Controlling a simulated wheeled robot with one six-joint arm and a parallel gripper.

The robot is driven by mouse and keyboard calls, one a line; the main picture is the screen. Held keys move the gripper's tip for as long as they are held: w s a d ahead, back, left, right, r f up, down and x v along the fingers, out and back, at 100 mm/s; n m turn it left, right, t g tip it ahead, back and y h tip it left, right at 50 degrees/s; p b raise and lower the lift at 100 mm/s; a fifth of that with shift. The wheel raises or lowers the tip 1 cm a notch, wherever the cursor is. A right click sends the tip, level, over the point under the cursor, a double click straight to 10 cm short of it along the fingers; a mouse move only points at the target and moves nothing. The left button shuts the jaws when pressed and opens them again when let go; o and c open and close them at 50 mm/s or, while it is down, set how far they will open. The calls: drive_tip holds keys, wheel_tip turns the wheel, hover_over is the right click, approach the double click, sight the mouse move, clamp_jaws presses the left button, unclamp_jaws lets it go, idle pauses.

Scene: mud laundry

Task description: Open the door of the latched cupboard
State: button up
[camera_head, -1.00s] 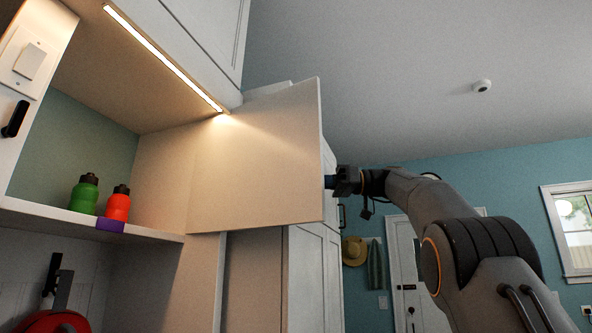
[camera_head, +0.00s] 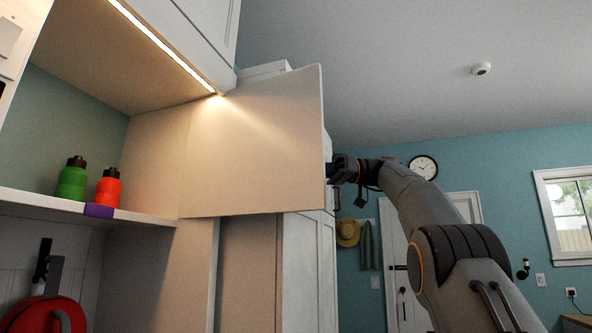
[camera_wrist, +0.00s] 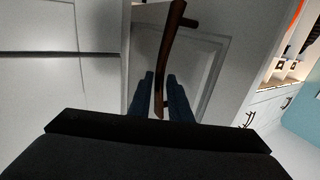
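The cupboard door (camera_head: 260,150) stands swung out from the wall cabinet, its broad plain face toward the head camera. Its panelled face (camera_wrist: 215,60) fills much of the wrist view, with a dark brown bar handle (camera_wrist: 172,45) on it. My gripper (camera_wrist: 160,90) has its two blue fingers on either side of the handle, close against it, and looks shut on it. In the head view my gripper (camera_head: 329,171) is at the door's right edge, its fingertips hidden behind the door. The latch itself cannot be made out.
Left of the door, a lit open shelf (camera_head: 60,206) holds a green bottle (camera_head: 72,182), a red bottle (camera_head: 108,190) and a purple block (camera_head: 98,210). A tall cabinet (camera_head: 308,265) stands below and behind the door. Open room lies to the right.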

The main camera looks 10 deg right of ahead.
drive_tip(key=shift+d, duration=0.15)
drive_tip(key=d+p, duration=0.3)
drive_tip(key=d, duration=0.4)
drive_tip(key=shift+s+d, duration=0.3)
drive_tip(key=shift+d, duration=0.05)
drive_tip(key=shift+w, duration=0.1)
